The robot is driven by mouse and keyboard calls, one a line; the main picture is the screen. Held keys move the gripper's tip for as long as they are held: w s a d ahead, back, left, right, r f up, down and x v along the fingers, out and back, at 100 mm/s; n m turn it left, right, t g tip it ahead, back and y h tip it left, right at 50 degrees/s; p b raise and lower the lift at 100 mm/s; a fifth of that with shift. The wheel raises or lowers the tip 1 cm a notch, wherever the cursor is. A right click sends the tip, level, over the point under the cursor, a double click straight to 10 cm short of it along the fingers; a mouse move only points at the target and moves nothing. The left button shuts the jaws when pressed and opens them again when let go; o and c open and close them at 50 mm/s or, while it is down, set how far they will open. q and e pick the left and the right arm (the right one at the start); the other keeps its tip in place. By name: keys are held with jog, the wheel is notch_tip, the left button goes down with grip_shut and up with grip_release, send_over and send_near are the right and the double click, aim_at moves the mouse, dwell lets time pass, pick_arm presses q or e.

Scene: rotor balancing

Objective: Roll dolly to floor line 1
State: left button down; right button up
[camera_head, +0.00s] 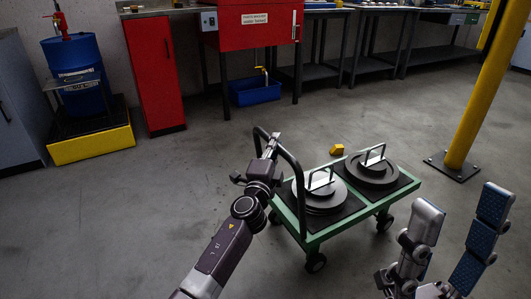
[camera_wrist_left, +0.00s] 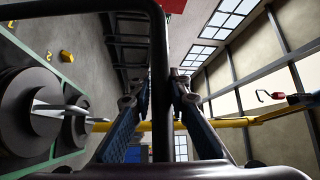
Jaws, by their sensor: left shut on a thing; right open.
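The green dolly (camera_head: 350,220) stands on the grey floor on small black wheels, with a black push handle (camera_head: 293,166) at its left end. It carries two dark round rotors (camera_head: 322,198), (camera_head: 370,171), each with a pale bracket on top. My left gripper (camera_head: 268,150) is shut on the handle; in the left wrist view the black handle bar (camera_wrist_left: 160,85) runs between its two fingers (camera_wrist_left: 158,105). My right gripper (camera_head: 460,208) is open and empty, to the right of the dolly and apart from it. I cannot make out floor line 1.
A yellow block (camera_head: 337,149) lies on the floor behind the dolly. A yellow post (camera_head: 482,90) on a dark base plate stands at the right. Workbenches, red cabinets (camera_head: 155,72) and a blue drum (camera_head: 75,65) on a yellow-edged stand line the back. Floor at left is clear.

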pick_arm(q)
jog(key=shift+w+d+f+b, duration=0.1)
jog(key=shift+w+d+b, duration=0.05)
jog(key=shift+d, duration=0.3)
jog(key=shift+w+d+f+b, duration=0.1)
jog(key=shift+d+b, duration=0.05)
jog(key=shift+d, duration=0.25)
jog(key=c, duration=2.2)
grip_release()
jog(key=o, duration=0.4)
jog(key=shift+d, duration=0.1)
jog(key=shift+r, duration=0.1)
jog(key=shift+a, duration=0.2)
